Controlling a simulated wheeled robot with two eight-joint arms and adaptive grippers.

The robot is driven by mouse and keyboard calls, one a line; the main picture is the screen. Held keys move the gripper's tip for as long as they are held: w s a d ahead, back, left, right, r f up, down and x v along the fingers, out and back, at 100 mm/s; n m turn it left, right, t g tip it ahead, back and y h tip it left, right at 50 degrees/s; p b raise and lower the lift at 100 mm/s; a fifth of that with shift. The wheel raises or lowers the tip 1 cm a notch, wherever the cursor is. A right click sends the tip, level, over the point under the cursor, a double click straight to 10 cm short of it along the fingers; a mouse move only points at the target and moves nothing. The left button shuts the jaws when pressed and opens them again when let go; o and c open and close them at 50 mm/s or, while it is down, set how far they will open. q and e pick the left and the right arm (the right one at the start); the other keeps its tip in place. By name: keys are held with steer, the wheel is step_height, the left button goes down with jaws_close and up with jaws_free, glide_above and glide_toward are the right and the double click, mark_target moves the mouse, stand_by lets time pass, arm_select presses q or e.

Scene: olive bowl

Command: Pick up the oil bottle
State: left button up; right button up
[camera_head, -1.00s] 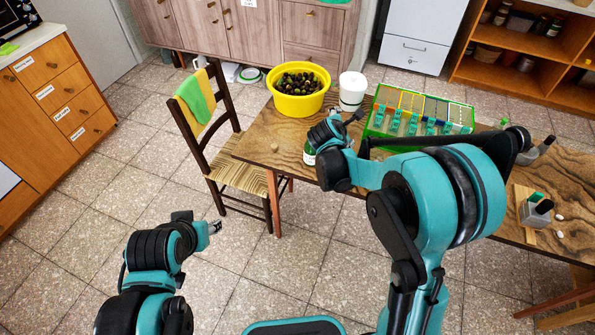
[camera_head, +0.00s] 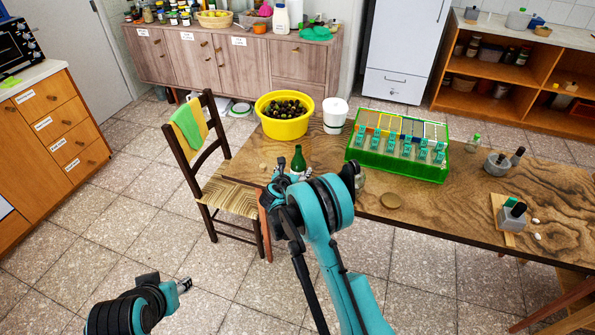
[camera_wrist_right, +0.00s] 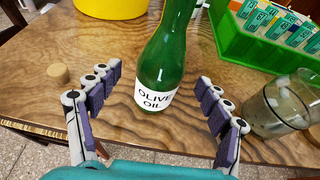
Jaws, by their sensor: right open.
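The oil bottle is green glass with a white label reading "OLIVE OIL". It stands upright near the table's left front edge in the head view (camera_head: 298,160), its lower part hidden by my right arm. In the right wrist view the bottle (camera_wrist_right: 163,62) stands ahead between the two open fingers. My right gripper (camera_wrist_right: 158,115) is open and empty, with one finger on each side of the bottle and gaps visible on both sides. In the head view my right gripper (camera_head: 283,178) is at the near side of the bottle. My left gripper (camera_head: 184,286) is low over the floor, away from the table.
A glass jar (camera_wrist_right: 280,106) stands just right of the right finger. A cork (camera_wrist_right: 60,73) lies to the left. A yellow olive bowl (camera_head: 284,127), white canister (camera_head: 334,115) and green crate (camera_head: 395,165) stand behind. A chair (camera_head: 230,190) is at the table's left.

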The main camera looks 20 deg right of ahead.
mark_target(296, 170)
steer(key=x, duration=0.2)
steer(key=b+x, duration=0.1)
steer(key=shift+w+d+f, duration=0.15)
steer(key=shift+w+f, duration=0.1)
steer(key=shift+f, duration=0.15)
steer(key=shift+w+d+f+b, duration=0.1)
steer(key=shift+w+d+b, duration=0.05)
steer(key=shift+w+b, duration=0.15)
steer(key=shift+s, duration=0.1)
jaws_close()
steer(key=shift+r, duration=0.35)
